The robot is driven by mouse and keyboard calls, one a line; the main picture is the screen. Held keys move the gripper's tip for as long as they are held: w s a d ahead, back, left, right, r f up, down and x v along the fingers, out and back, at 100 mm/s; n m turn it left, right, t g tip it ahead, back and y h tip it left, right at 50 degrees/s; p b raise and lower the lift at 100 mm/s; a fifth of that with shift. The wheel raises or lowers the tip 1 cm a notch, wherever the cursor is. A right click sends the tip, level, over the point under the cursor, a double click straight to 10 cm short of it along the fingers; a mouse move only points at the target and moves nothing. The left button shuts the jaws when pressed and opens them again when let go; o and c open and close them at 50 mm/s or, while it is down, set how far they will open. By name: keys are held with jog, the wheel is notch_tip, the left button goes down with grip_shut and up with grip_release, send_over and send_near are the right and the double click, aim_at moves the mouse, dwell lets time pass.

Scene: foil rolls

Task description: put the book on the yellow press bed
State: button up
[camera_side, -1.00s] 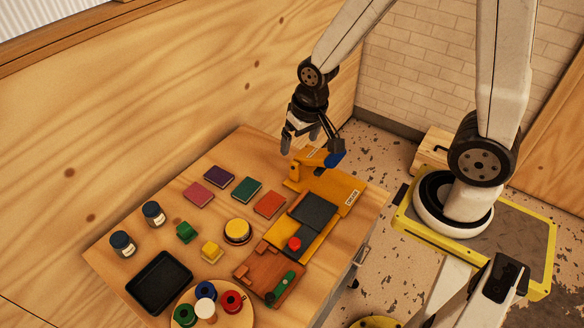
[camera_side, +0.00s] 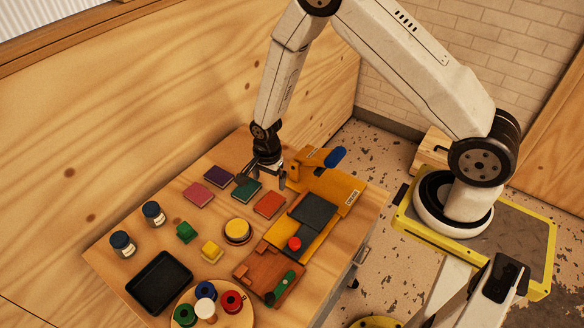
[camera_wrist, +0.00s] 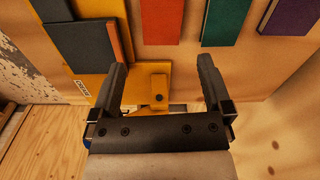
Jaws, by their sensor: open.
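Several small books lie flat on the table: orange-red (camera_side: 270,204), green (camera_side: 249,191), purple (camera_side: 219,176) and pink (camera_side: 199,194). The orange-red (camera_wrist: 160,20), green (camera_wrist: 226,20) and purple (camera_wrist: 289,16) ones also show in the wrist view. The yellow press (camera_side: 342,188) stands to their right, with a dark grey slab (camera_side: 313,210) over part of its yellow bed (camera_side: 312,245). My gripper (camera_side: 266,180) is open and empty, above the table near the green and orange-red books. In the wrist view its fingers (camera_wrist: 163,72) are spread, with no book between them.
The press's blue-tipped lever (camera_side: 335,158) stands behind my gripper. Jars (camera_side: 122,243), a black tray (camera_side: 159,282), a yellow disc (camera_side: 237,230) and a round board of spools (camera_side: 240,318) occupy the left and front.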

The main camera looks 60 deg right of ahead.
aim_at(270, 203)
jog(key=shift+w+f+m, duration=0.1)
jog(key=shift+f+m, duration=0.7)
jog(key=shift+f, duration=0.6)
jog(key=shift+f, duration=0.1)
jog(key=shift+f, duration=1.2)
jog(key=shift+w+d+f, duration=0.1)
jog(key=shift+w+f, duration=0.05)
jog(key=shift+f, duration=2.45)
jog(key=shift+c, duration=0.2)
jog(key=c, duration=1.1)
jog(key=shift+r, duration=0.1)
